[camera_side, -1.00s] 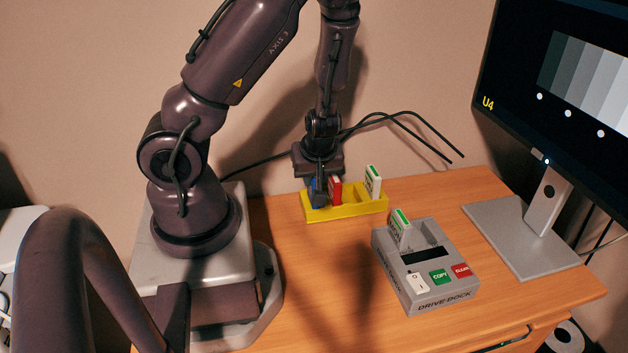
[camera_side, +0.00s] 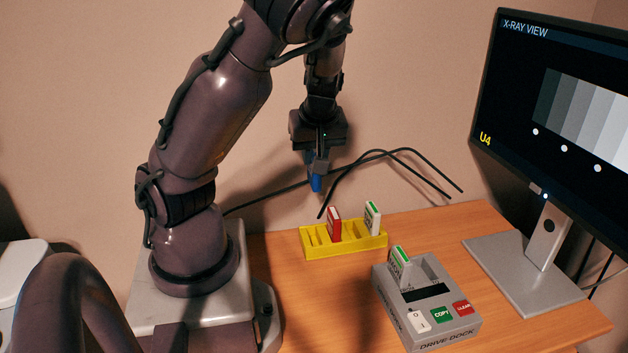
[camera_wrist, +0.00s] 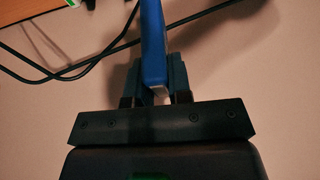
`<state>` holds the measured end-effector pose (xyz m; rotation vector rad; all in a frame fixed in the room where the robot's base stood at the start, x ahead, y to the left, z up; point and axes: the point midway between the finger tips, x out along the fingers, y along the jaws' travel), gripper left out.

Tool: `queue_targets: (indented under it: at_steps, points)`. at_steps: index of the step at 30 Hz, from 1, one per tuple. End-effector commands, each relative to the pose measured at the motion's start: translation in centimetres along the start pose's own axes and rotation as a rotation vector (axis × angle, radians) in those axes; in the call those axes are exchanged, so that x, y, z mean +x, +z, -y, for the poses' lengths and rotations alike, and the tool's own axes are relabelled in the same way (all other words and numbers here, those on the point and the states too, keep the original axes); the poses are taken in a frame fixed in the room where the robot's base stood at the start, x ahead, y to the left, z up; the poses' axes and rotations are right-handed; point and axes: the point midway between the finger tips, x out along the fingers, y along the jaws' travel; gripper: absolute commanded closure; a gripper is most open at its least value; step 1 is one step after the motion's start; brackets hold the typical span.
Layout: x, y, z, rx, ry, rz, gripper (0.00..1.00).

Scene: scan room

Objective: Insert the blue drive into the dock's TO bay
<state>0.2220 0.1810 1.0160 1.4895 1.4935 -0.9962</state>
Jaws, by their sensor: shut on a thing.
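My gripper (camera_side: 317,162) is shut on the blue drive (camera_side: 315,182) and holds it in the air above the yellow rack. In the wrist view the blue drive (camera_wrist: 153,45) stands between the two fingers (camera_wrist: 155,85). The grey drive dock (camera_side: 435,322) is on the desk, to the right of and nearer than the rack. A white and green drive (camera_side: 400,262) stands in the dock's left bay. The other bay (camera_side: 425,292) shows as a dark, empty slot. The bay labels are too small to read.
The yellow rack (camera_side: 345,247) holds a red drive (camera_side: 334,224) and another white and green drive (camera_side: 373,217). Black cables (camera_side: 385,154) arch behind the rack. A monitor (camera_side: 560,110) stands at the right. The wooden desk (camera_side: 440,225) is clear between rack and monitor.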

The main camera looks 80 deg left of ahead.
Motion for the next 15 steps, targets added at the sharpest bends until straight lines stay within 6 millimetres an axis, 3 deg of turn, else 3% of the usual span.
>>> queue_targets:
  at_steps: [9, 15]
  points:
    - [-7.6, -3.2, -0.1, 0.0, 0.003, -0.005, 1.0]
    - [-10.1, -4.3, 0.0, -0.003, 0.0, -0.002, 1.0]
